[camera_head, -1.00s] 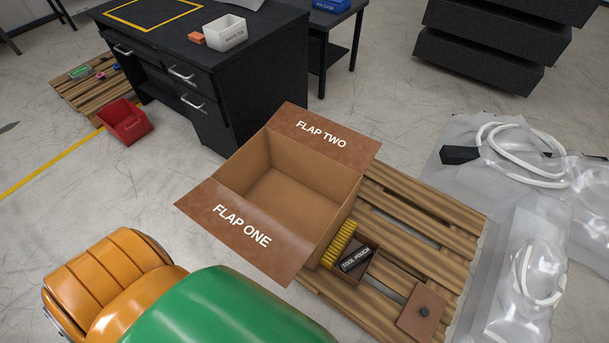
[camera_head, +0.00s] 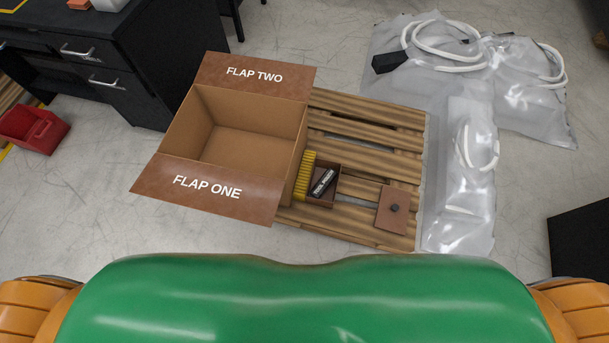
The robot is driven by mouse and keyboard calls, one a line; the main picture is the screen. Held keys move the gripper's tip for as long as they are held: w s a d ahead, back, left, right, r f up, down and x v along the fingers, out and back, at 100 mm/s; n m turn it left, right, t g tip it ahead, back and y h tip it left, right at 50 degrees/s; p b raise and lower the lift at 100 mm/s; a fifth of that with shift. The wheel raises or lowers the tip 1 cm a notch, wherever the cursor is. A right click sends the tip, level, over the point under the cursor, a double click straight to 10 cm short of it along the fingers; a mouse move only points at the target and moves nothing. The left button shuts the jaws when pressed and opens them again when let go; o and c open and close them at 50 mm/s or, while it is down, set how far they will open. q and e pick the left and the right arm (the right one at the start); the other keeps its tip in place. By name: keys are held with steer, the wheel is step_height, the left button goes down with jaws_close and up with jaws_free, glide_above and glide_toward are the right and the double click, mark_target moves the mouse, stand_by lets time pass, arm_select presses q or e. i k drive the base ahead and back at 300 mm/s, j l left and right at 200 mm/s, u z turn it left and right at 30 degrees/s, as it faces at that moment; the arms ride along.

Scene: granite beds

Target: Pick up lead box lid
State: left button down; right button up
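A flat brown square lid with a dark round knob (camera_head: 392,209) lies on the right front part of the wooden pallet (camera_head: 373,149). It appears to be the lead box lid. To its left, also on the pallet, stands a small open brown box (camera_head: 322,200) with a dark item labelled "TOOL POUCH" in it. Neither of my grippers shows in the head view. Only my green and orange body parts fill the bottom edge.
A large open cardboard box (camera_head: 212,151) with flaps marked "FLAP ONE" and "FLAP TWO" stands left of a yellow ridged item (camera_head: 305,175). Clear plastic sheets with white hoses (camera_head: 466,150) lie to the right. A black drawer desk (camera_head: 130,60) and a red bin (camera_head: 33,130) are at left.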

mark_target(392, 213)
steer(key=l, duration=0.2)
steer(key=k+l, duration=0.15)
steer(key=k+l+z, duration=0.1)
steer(key=z, duration=0.9)
steer(key=i+l, duration=0.05)
